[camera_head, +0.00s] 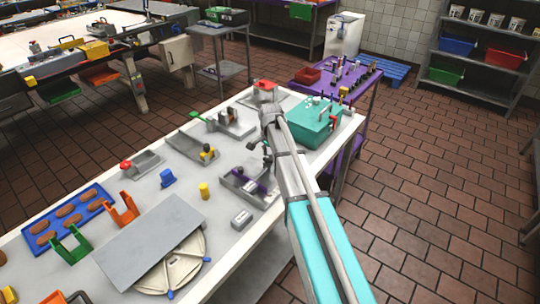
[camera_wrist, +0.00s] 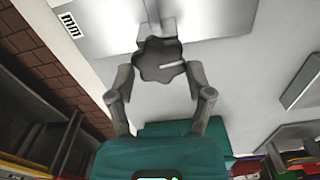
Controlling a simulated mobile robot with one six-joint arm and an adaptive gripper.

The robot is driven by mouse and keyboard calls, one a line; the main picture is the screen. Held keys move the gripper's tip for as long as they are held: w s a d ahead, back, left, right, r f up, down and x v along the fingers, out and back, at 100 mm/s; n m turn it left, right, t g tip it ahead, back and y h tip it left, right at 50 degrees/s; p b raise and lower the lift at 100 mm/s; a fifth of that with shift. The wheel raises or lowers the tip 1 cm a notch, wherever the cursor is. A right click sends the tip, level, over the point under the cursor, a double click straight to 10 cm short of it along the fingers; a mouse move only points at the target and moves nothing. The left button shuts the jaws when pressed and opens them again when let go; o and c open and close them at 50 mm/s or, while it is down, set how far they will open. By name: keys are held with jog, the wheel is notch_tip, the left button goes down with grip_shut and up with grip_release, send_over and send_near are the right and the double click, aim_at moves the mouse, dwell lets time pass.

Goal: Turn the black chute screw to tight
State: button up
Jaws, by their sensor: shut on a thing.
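The black chute screw (camera_wrist: 158,60) is a dark, lobed knob with a white line on its face, pointing to the right in the wrist view. My gripper (camera_wrist: 160,66) has its two grey fingers on opposite sides of the knob, closed on it. The knob sits in front of a pale grey metal fixture (camera_wrist: 100,22). In the head view my gripper (camera_head: 266,155) is over the right part of the white table, beside a grey fixture with a purple part (camera_head: 246,184). My own arm and fingers largely hide the screw there.
A teal box (camera_head: 313,122) stands close to the right of my wrist. Grey fixtures (camera_head: 193,147), a yellow cylinder (camera_head: 204,190) and a blue block (camera_head: 167,178) stand to the left. A large grey plate (camera_head: 150,240) lies nearer the front.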

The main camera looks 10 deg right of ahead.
jog(key=shift+s+m, duration=0.2)
jog(key=shift+m, duration=0.4)
jog(key=o, duration=1.1)
jog(key=shift+o, duration=0.2)
jog(key=shift+w, duration=0.1)
